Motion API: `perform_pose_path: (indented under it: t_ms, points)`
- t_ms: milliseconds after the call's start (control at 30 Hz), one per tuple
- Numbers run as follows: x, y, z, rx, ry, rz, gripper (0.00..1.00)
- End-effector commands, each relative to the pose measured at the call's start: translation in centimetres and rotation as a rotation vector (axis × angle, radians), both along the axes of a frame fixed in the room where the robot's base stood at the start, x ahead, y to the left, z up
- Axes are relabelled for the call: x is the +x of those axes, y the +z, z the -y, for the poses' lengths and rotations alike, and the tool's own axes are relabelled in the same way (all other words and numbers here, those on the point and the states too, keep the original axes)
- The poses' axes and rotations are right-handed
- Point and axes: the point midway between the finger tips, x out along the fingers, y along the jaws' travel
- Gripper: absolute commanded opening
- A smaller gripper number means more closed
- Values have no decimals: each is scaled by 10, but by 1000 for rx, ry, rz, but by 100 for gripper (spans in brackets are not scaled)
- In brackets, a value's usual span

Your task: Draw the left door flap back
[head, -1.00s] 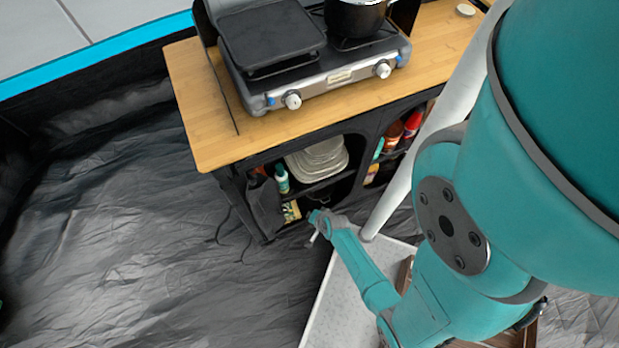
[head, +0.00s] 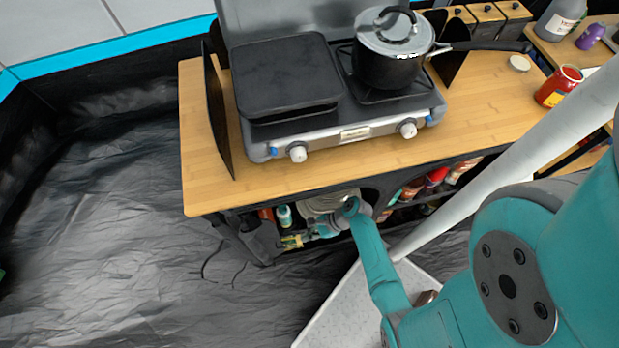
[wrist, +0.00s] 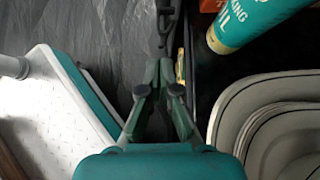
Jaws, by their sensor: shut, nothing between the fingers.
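Dark fabric (head: 262,238) hangs at the left front of the kitchen stand, beside its open shelf bay; I cannot tell whether it is the left door flap. No other door flap is clear in view. My gripper (wrist: 160,70) is shut and empty in the wrist view, its two fingers close together. A dark strap or cord (wrist: 166,22) shows just beyond the fingertips; I cannot tell whether they touch it. In the head view my gripper is at the stand's front, below the countertop, partly lost against the shelf contents.
The wooden countertop (head: 210,190) carries a two-burner stove (head: 345,138) and a lidded pot (head: 388,65). A green bottle (wrist: 255,22) and stacked pale plates (wrist: 265,130) sit in the bay. The floor (head: 110,240) at left is clear.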

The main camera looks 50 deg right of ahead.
Motion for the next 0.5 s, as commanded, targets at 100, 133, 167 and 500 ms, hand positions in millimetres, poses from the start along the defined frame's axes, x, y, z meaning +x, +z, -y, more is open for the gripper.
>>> perform_pose_path:
  t_ms: [100, 133, 167, 500]
  points:
    - [8, -14, -12, 1, 6, -1, 0]
    - [10, -18, -15, 0, 5, -1, 0]
    - [12, -21, -18, 0, 6, -1, 0]
    - [29, -48, -39, 0, 2, 1, 0]
